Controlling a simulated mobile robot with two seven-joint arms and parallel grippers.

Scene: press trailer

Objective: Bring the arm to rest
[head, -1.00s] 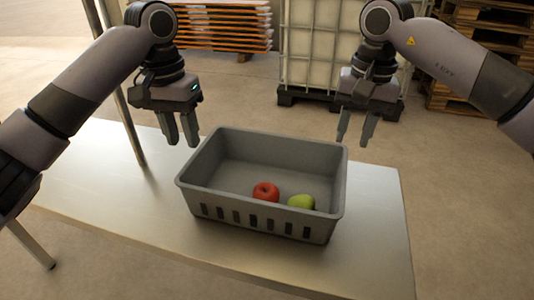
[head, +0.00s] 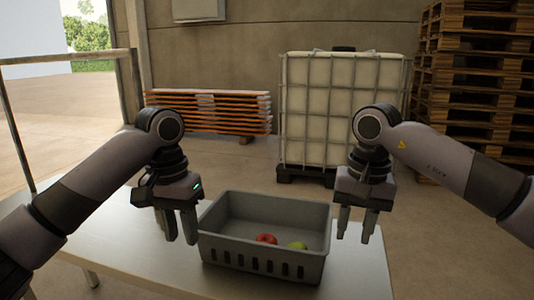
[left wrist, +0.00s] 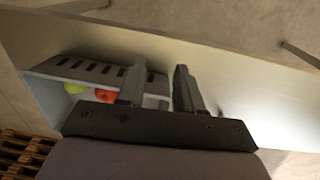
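My left gripper (head: 178,226) hangs fingers-down just left of the grey crate (head: 215,248) in the head view, open with nothing between its fingers. In the left wrist view its two fingers (left wrist: 160,90) stand apart. My right gripper (head: 356,224) hangs fingers-down just right of the crate, also open and empty. In the crate lie a red apple (head: 266,239) and a green fruit (head: 298,246), partly hidden by the front wall. The wrist view also shows the crate (left wrist: 95,70), the red apple (left wrist: 105,96) and the green fruit (left wrist: 74,88).
The crate stands on a pale table (head: 130,250), which has bare room to its left and right. Behind are a caged white tank (head: 340,110), a stack of orange-edged boards (head: 207,112) and tall wooden pallets (head: 475,90). A metal-framed opening is at the left.

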